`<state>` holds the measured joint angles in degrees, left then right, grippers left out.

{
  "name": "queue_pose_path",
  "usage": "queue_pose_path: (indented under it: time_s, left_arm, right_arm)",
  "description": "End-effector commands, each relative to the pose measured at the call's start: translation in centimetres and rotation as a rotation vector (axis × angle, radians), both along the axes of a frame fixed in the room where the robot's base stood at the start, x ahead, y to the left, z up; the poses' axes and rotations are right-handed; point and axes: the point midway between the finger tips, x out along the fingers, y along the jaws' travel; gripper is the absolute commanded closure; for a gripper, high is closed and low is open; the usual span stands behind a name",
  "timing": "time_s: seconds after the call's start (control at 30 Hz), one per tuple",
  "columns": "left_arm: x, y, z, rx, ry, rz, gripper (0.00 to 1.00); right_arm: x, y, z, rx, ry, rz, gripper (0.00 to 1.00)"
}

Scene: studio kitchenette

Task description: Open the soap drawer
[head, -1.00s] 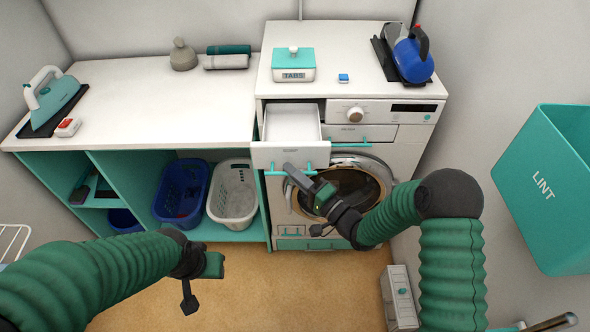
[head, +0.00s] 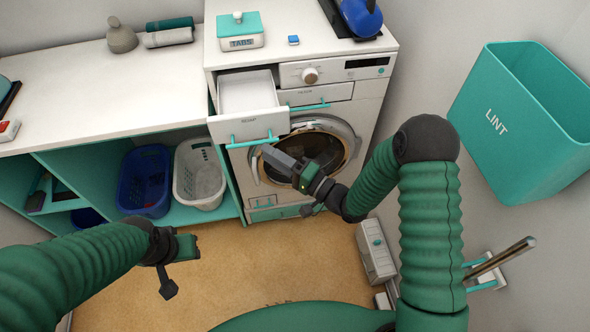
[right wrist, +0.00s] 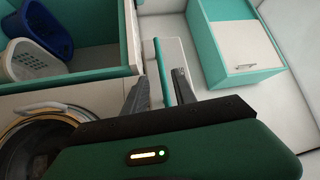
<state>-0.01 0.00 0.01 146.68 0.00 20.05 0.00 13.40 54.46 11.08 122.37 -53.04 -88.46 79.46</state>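The soap drawer (head: 245,126), labelled SOAP, stands pulled out from the top left of the washing machine (head: 372,92), its white tray (head: 248,92) showing empty. Its teal bar handle (head: 254,140) crosses the front. My right gripper (head: 271,155) is just below and in front of the handle's right end. In the right wrist view the handle (right wrist: 161,72) shows between and beyond two spread fingers (right wrist: 160,92), which are not closed on it. My left gripper (head: 178,262) hangs over the floor, holding nothing visible; its finger gap is unclear.
The round washer door (head: 318,150) is below the drawer, behind my right gripper. A white basket (head: 200,178) and a blue basket (head: 145,183) sit in the shelf at left. A teal LINT bin (head: 515,125) is on the right. The TABS box (head: 238,32) stands on top.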

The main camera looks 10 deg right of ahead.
Motion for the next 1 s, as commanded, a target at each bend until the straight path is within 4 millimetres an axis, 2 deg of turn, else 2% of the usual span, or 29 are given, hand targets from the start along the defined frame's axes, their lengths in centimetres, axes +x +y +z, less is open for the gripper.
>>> queue_pose_path:
  time_s: [0.03,0.2,0.4,0.9,1.0]
  left_arm:
    - [0.0,0.0,-0.2,0.000,0.000,0.000,0.64]
    - [0.0,0.0,-0.6,0.000,0.000,0.000,0.64]
    - [0.0,0.0,-0.8,0.000,0.000,0.000,0.64]
    - [0.0,0.0,-0.8,0.000,0.000,0.000,0.64]
    - [0.0,0.0,-0.6,0.000,0.000,0.000,0.64]
  right_arm:
    - [-1.0,-1.2,-0.4,-0.001,0.004,-0.004,0.68]
    - [-4.4,-4.5,-1.2,-0.002,0.004,-0.003,0.68]
    - [-6.8,-6.7,-1.6,-0.002,0.003,0.002,0.68]
    - [-7.2,-7.1,-1.6,-0.004,0.002,0.003,0.68]
    - [-6.6,-7.0,-1.9,-0.082,-0.002,-0.013,0.68]
